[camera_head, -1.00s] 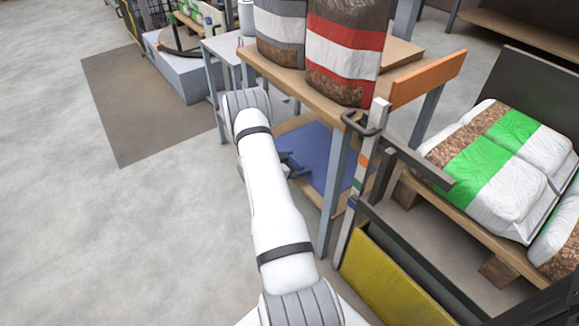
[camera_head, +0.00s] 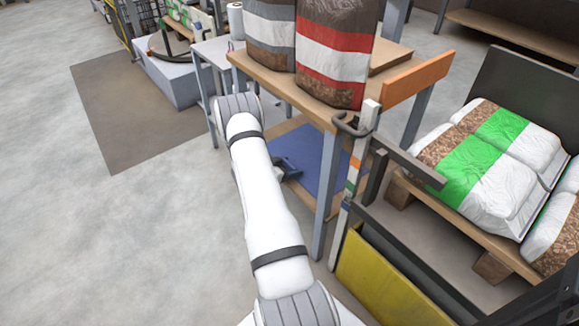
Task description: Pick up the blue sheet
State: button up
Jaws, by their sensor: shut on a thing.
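The blue sheet (camera_head: 313,158) lies flat on the low wooden shelf under the wooden table, partly hidden by my arm and a table leg. My gripper (camera_head: 290,170) shows beside my white arm, at the sheet's near left edge. It is shut on the edge of the blue sheet, though the fingers are small and partly hidden.
Large bags (camera_head: 336,50) stand on the wooden table (camera_head: 300,98) above the shelf. A table leg (camera_head: 326,205) and an upright post (camera_head: 350,195) stand close right of the sheet. A yellow panel (camera_head: 380,283) is at the front. Floor at left is open.

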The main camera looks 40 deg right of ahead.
jog(key=w+a+p, duration=0.1)
jog(key=a, duration=0.8)
jog(key=shift+w+a, duration=0.25)
jog(key=shift+w, duration=0.15)
jog(key=o, duration=1.2)
jog(key=shift+p, duration=0.3)
jog(key=p+v, duration=0.2)
jog(key=v, duration=0.5)
jog(key=shift+a, duration=0.4)
jog(key=shift+c, duration=0.4)
